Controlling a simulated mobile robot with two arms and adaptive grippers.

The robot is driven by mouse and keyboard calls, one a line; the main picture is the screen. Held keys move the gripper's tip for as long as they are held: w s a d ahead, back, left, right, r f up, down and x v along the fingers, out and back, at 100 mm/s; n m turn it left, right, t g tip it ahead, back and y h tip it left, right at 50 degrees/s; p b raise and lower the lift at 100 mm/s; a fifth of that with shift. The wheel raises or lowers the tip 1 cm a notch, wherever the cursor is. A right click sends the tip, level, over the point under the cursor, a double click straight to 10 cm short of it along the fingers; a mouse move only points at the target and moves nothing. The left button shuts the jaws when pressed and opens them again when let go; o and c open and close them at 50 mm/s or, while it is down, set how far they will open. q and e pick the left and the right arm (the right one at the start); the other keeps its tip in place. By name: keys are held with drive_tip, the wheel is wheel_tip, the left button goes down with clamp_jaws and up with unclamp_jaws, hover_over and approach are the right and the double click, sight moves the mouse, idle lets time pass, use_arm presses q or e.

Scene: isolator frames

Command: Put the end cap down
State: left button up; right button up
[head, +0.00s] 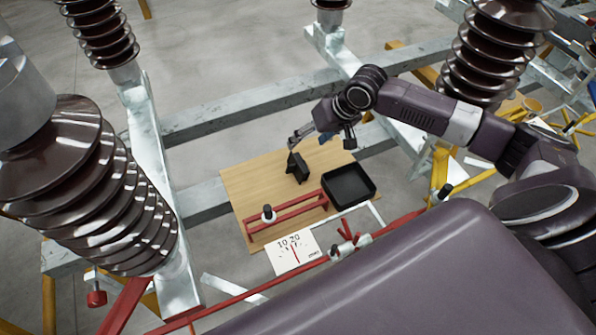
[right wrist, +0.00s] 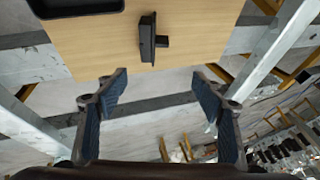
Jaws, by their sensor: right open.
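A small black part (head: 297,167) with a flat plate and a short stub stands on the wooden board (head: 238,185); it may be the end cap, but I cannot tell for sure. It also shows at the top of the right wrist view (right wrist: 148,40). My right gripper (head: 306,140) is at the board's far edge, close to the black part. In the right wrist view its two fingers (right wrist: 160,86) are wide apart with nothing between them, and the black part lies beyond the fingertips. My left gripper is not in view.
A black tray (head: 349,186) is on the board's right side. A white dial card (head: 294,252) lies at the near edge. Brown ribbed insulators (head: 85,190) and steel beams (head: 250,105) surround the board.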

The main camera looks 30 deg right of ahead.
drive_tip(key=b, duration=0.5)
approach(297, 162)
drive_tip(key=x, duration=0.2)
drive_tip(key=shift+w+f, duration=0.15)
drive_tip(key=shift+f, duration=0.1)
drive_tip(key=shift+p+x, duration=0.85)
drive_tip(key=shift+x, duration=3)
drive_tip(key=shift+a, duration=0.1)
drive_tip(key=shift+c, duration=0.5)
drive_tip(key=c, duration=1.2)
drive_tip(key=shift+o, duration=0.2)
drive_tip(key=shift+r, duration=0.1)
